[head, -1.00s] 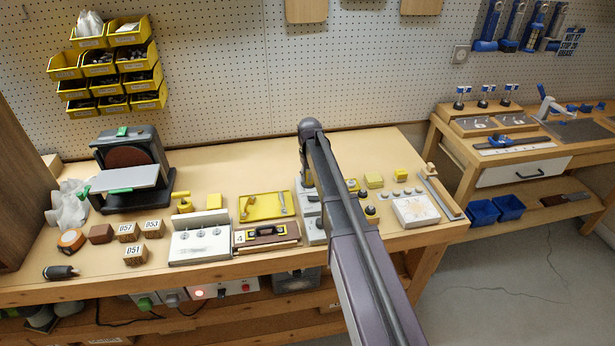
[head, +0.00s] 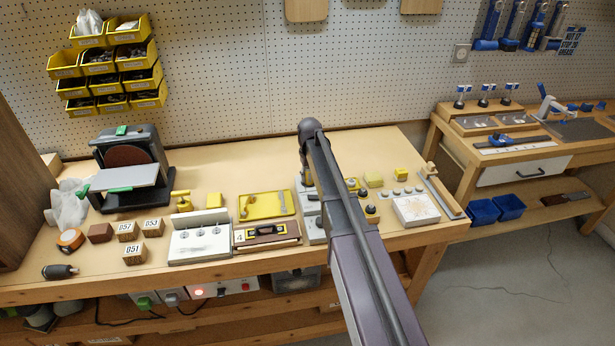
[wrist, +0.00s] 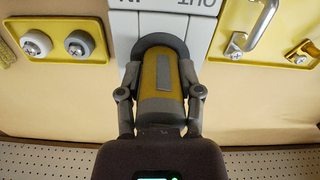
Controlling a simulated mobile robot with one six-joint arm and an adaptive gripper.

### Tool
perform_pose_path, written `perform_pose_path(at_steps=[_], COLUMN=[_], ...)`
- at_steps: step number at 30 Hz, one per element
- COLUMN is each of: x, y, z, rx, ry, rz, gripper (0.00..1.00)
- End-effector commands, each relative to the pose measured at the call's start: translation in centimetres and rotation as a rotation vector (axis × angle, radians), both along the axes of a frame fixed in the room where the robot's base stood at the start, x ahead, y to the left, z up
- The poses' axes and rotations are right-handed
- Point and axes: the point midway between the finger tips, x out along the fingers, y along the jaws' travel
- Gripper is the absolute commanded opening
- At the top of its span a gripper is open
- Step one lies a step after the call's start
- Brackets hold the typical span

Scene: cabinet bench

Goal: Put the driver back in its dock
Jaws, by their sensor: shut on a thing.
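The driver (wrist: 158,80), a yellow body with a grey stripe and a dark rounded end, is between the fingers of my gripper (wrist: 159,95) in the wrist view. My gripper is shut on it. A white board (wrist: 123,32) with dark lettering lies directly beyond the driver; it also shows in the head view (head: 314,236), partly behind my arm. I cannot tell whether this board is the dock, or whether the driver touches it. In the head view my arm hides most of my gripper and the driver.
In the head view, a sander (head: 128,170) and numbered blocks (head: 136,253) stand left.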

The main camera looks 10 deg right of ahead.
Motion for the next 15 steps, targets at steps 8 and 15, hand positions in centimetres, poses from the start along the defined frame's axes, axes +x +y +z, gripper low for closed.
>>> perform_pose_path(at_steps=[8, 15], x=[0.00, 0.00], y=[-0.01, -0.02], z=[0.01, 0.01], rx=[0.000, 0.000], ry=[0.000, 0.000], rz=[0.000, 0.000], gripper=[0.87, 0.87])
